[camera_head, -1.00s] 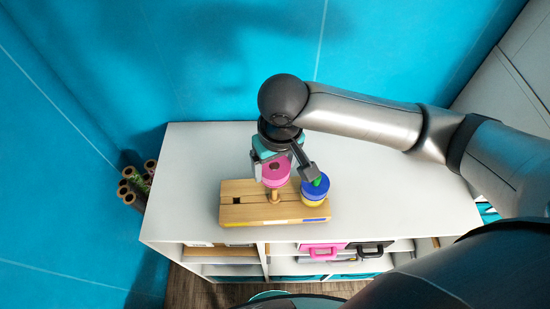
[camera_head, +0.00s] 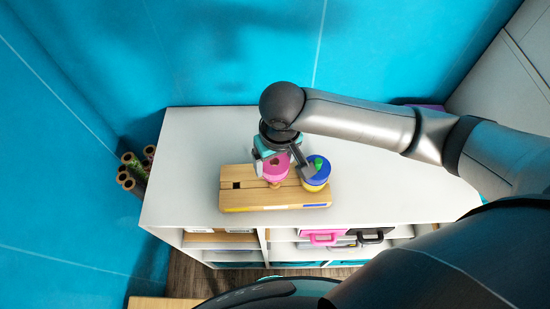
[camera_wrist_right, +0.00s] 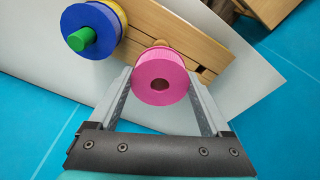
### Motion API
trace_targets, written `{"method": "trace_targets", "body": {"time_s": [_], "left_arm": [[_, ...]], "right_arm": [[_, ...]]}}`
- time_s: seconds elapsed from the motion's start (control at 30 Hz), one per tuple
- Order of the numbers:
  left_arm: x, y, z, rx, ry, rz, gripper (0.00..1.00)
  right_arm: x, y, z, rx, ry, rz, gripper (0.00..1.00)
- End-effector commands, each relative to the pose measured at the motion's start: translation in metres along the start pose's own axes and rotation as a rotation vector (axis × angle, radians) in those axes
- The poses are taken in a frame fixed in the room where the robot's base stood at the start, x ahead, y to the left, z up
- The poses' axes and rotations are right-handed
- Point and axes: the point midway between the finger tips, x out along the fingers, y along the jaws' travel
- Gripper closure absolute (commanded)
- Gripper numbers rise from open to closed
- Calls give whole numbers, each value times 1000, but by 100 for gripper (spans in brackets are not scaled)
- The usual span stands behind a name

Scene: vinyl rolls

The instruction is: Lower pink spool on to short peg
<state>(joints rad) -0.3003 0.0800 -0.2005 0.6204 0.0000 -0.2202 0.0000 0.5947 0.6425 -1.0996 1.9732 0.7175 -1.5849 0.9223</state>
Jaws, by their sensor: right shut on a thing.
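The pink spool (camera_head: 275,172) is held upright over the middle of the wooden base (camera_head: 238,201). It also shows in the right wrist view (camera_wrist_right: 160,70), with its dark centre hole facing the camera. My right gripper (camera_head: 281,168) is shut on the pink spool, one finger on each side. A short wooden peg (camera_head: 274,184) shows just below the spool; its upper part is hidden, so I cannot tell whether its tip is inside the hole. My left gripper is not in view.
A blue spool (camera_head: 316,174) sits above a yellow spool (camera_head: 315,187) around a green-topped peg (camera_head: 318,163), close right of my gripper. A square hole (camera_head: 236,185) is at the base's left. The white shelf top (camera_head: 190,150) is clear around the base. Brown rolls (camera_head: 130,172) stand left.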

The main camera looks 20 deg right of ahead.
Motion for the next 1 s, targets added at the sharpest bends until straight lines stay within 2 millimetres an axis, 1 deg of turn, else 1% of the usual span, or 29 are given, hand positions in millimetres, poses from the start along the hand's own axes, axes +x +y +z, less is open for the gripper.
{"method": "trace_targets", "body": {"time_s": [0.33,0.63,1.0], "left_arm": [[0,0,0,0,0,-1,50],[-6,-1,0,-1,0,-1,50],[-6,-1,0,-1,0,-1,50]], "right_arm": [[0,0,0,0,0,0,100],[6,0,1,0,0,0,100],[8,0,1,0,0,0,100]]}}
